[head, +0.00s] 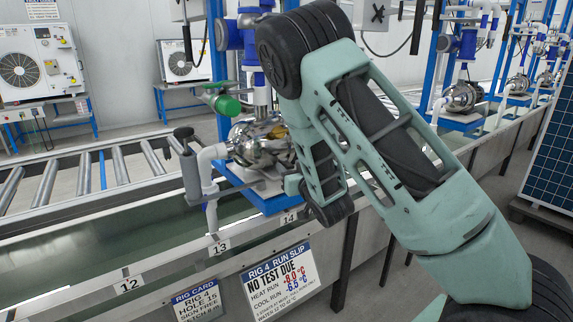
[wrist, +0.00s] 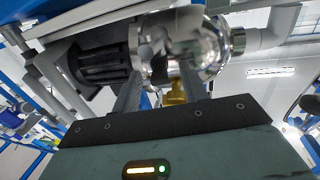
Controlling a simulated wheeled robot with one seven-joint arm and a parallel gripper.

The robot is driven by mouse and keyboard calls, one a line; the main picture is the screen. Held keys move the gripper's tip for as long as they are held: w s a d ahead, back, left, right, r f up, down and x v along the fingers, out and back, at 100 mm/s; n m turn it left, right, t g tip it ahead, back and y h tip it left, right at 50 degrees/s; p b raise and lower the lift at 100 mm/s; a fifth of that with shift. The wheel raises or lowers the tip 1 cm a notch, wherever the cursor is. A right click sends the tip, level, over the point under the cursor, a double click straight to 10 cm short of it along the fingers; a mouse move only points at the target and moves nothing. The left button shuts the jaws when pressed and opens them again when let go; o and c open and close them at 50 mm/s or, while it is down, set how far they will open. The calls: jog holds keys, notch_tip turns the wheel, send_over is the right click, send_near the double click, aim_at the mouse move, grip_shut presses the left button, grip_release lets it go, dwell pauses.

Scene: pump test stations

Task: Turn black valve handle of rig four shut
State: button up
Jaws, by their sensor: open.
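Rig four's silver pump (head: 262,142) stands on a blue stand behind the rail, left of my arm in the head view. A green handle (head: 224,104) sits higher, on the pump's upper pipe. My gripper's fingers are hidden in the head view. In the wrist view my gripper (wrist: 160,90) is open, with nothing seen held. The pump (wrist: 185,45) and a brass fitting (wrist: 175,92) show beyond the fingers.
A run slip (head: 281,280) headed Rig 4 reads "No test due"; a rig card (head: 197,300) hangs beside it. The numbered rail (head: 160,268) and trough front the stand. A roller conveyor (head: 75,185) lies left. More pumps (head: 463,96) stand right; a solar panel (head: 552,150) is at the right edge.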

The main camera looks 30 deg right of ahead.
aim_at(281, 162)
grip_shut()
jog(key=shift+a+h, duration=0.15)
jog(key=shift+h, duration=0.15)
jog(key=m+h, duration=0.1)
jog(key=a+m+g+h, duration=0.1)
jog(key=h, duration=0.1)
jog(key=m+h+b, duration=0.1)
jog(key=shift+w+a+g, duration=0.3)
jog(key=shift+w+a, duration=0.05)
jog(key=m+h, duration=0.1)
jog(key=m+g+h, duration=0.1)
jog(key=a+m+g+h, duration=0.1)
jog(key=h, duration=0.1)
jog(key=shift+w+r, duration=0.1)
jog(key=shift+w, duration=0.3)
jog(key=m+g+h+p, duration=0.1)
jog(key=g, duration=0.1)
jog(key=w+a+m+g+h+p, duration=0.1)
jog(key=m+g+h, duration=0.1)
jog(key=shift+w+m+h, duration=0.15)
jog(key=shift+m+h, duration=0.15)
jog(key=shift+w+a+m+g+h+p, duration=0.15)
jog(key=shift+w+m+g+h+p, duration=0.15)
jog(key=shift+m+g+h, duration=0.6)
jog(key=shift+w+a+m+g+h+p, duration=0.2)
jog(key=shift+w+m+g, duration=0.3)
jog(key=shift+g, duration=0.9)
jog(key=shift+s, duration=0.15)
